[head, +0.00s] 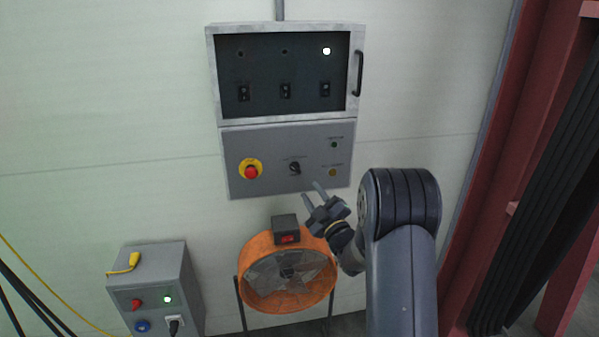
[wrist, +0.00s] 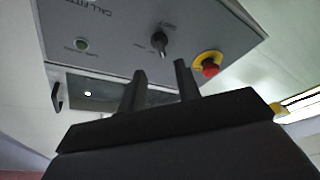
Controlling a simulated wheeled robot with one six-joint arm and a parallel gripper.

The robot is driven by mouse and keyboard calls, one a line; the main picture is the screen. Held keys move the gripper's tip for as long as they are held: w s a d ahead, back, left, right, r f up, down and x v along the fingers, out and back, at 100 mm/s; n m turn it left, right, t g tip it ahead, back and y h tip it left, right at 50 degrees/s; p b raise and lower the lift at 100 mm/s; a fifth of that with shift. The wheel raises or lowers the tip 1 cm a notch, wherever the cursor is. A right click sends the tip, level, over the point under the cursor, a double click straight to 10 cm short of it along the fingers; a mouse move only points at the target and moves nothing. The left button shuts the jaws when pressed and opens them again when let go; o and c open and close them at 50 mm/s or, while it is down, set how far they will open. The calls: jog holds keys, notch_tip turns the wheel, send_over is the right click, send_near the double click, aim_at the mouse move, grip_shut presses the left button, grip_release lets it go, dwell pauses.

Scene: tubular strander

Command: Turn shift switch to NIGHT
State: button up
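A small black rotary switch (head: 295,168) sits in the middle of the grey lower panel (head: 270,186) on the wall. Its labels are too small to read in the head view. In the wrist view the same black knob (wrist: 162,44) shows beyond the fingers, with blurred lettering around it. My gripper (head: 318,191) is in front of the panel's lower edge, below and right of the switch. Its two fingers (wrist: 158,80) are apart with nothing between them, and they do not appear to touch the knob.
A red emergency button on a yellow ring (head: 250,170) is left of the switch. Above is a framed dark panel (head: 285,70) with a handle (head: 358,73). An orange fan (head: 287,280) stands below, and a grey box (head: 155,285) is lower left. Red steelwork (head: 500,170) stands right.

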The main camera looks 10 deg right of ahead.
aim_at(297, 171)
jog(key=p+x, duration=0.3)
jog(key=x, duration=0.5)
jog(key=shift+w+a, duration=0.15)
jog(key=shift+w, duration=0.15)
grip_shut()
